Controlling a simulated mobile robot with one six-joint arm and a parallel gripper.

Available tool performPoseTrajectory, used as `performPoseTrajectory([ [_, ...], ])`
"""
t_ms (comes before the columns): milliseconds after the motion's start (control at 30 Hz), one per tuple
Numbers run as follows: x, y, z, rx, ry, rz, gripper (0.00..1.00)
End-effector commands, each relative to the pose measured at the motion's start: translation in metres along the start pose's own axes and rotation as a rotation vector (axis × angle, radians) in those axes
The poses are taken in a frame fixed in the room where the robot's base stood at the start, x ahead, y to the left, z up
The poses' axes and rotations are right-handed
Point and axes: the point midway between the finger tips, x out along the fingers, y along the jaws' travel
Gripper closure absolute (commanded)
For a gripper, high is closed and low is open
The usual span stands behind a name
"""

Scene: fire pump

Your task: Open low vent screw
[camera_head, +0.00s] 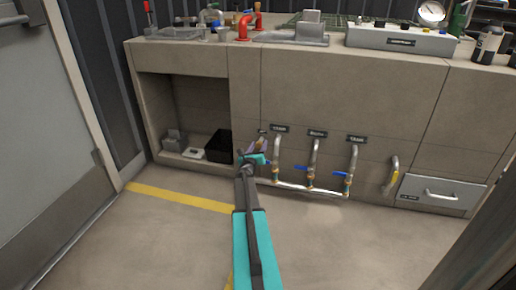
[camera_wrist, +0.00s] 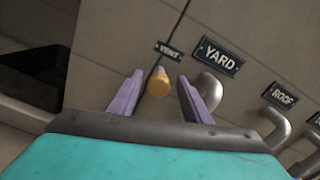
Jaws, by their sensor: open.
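The vent screw is a small brass cylinder (camera_wrist: 158,83) sticking out of the cabinet front, just below the VENT label (camera_wrist: 168,50) in the wrist view. My gripper (camera_wrist: 160,92) has its two purple fingers apart, one on each side of the screw. I see a gap beside the screw, and I cannot tell whether either finger touches it. In the head view my gripper (camera_head: 260,148) is at the cabinet front, left of the YARD pipe (camera_head: 277,158). There the gripper hides the screw.
The YARD label (camera_wrist: 219,57) and its bent pipe (camera_wrist: 208,88) are close to the right finger. Pipes with blue valve handles (camera_head: 341,174) stand further right. A dark box (camera_head: 218,146) sits in the open recess to the left. The floor (camera_head: 330,240) in front is clear.

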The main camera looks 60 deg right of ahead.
Motion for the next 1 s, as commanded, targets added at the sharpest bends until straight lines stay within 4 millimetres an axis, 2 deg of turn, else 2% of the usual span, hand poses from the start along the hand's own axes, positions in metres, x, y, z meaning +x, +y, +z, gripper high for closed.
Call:
performPoseTrajectory([
  [100,0.006,0.000,-0.001,0.000,0.000,0.000,0.56],
  [433,0.007,0.000,0.000,0.000,0.000,0.000,0.56],
  [467,0.007,0.000,0.000,0.000,0.000,0.000,0.58],
  [700,0.007,-0.001,0.000,0.000,0.000,-0.001,0.97],
  [733,0.007,-0.001,0.000,0.000,-0.001,-0.001,0.97],
  [767,-0.005,0.002,0.002,0.001,0.000,0.000,0.97],
  [833,0.003,0.000,0.000,-0.001,0.000,-0.001,0.97],
  [1000,0.008,-0.003,0.000,-0.018,0.000,-0.003,0.97],
])
